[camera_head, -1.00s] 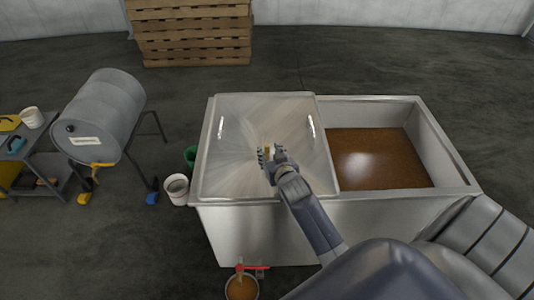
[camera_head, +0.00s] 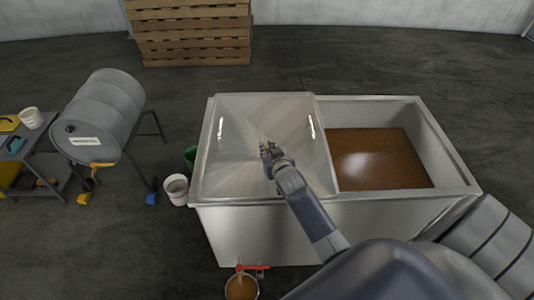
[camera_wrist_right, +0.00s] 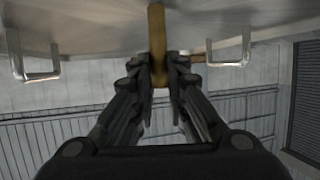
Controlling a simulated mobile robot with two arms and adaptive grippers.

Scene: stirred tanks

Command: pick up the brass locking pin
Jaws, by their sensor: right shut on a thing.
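The brass locking pin (camera_wrist_right: 157,45) shows in the right wrist view as an upright brass rod between my right gripper's fingers, with a short crosspiece to the right. My right gripper (camera_wrist_right: 160,72) is shut on it. In the head view my right gripper (camera_head: 268,150) is over the middle of the tank's metal lid (camera_head: 235,170), and the pin is mostly hidden by the fingers. I cannot tell whether the pin still touches the lid. My left gripper is not in view.
The lid has two handles (camera_head: 221,128) (camera_head: 311,127) and covers the tank's left half. The right half is open, with brown liquid (camera_head: 380,160). A tap and bucket (camera_head: 241,287) are at the front. A grey drum (camera_head: 100,110), a white bucket (camera_head: 176,188) and pallets (camera_head: 190,30) stand around.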

